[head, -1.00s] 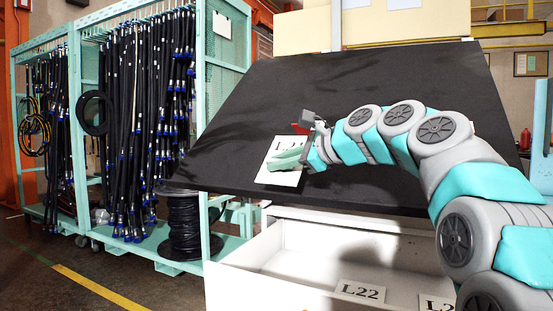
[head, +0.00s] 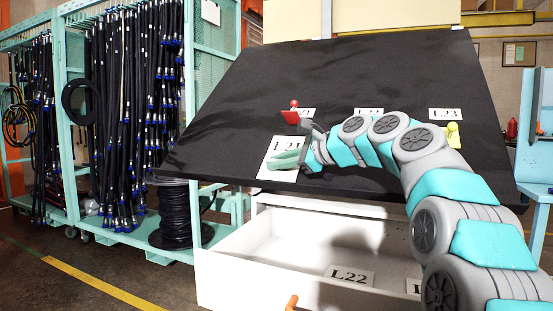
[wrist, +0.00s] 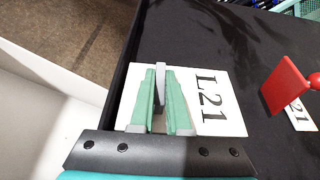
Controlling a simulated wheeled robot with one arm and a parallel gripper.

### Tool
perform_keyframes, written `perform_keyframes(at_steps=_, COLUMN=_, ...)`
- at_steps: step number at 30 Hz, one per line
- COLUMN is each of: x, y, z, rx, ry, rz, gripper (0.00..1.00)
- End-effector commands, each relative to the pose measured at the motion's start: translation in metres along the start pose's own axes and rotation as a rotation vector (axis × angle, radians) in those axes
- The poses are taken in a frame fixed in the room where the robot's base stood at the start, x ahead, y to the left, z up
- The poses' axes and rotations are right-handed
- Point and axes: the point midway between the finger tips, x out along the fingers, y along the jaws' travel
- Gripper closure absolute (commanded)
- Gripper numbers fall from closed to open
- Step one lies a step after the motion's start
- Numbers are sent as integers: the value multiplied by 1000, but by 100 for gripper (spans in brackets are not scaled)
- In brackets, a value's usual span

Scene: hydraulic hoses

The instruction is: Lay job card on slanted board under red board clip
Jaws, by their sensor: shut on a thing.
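My gripper (head: 286,160) is shut on the job card (head: 282,147), a white card marked L21, over the lower part of the black slanted board (head: 360,75). The wrist view shows the green fingers (wrist: 162,100) closed on a small grey upright piece at the card (wrist: 232,120). I cannot tell whether the card touches the board. The red board clip (head: 291,117) stands on the board just above the card in the head view. In the wrist view the clip (wrist: 286,88) is to the card's right, apart from it, beside a small label ending in 21.
Labels L22 and L23 (head: 445,114) and a yellow clip (head: 453,135) are farther right on the board. Below is an open white drawer (head: 225,262) with an L22 card (head: 350,276). A hose rack (head: 215,60) and a black hose reel (head: 175,215) stand left.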

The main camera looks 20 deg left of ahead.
Motion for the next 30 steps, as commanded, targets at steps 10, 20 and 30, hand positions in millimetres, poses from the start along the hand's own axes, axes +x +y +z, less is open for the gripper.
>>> perform_keyframes(at_steps=10, x=2, y=0, z=-4, rx=0, ry=0, rz=0, gripper=100)
perform_keyframes(at_steps=20, x=2, y=0, z=-4, rx=0, ry=0, rz=0, gripper=61)
perform_keyframes(at_steps=30, x=1, y=0, z=-4, rx=0, ry=0, rz=0, gripper=51)
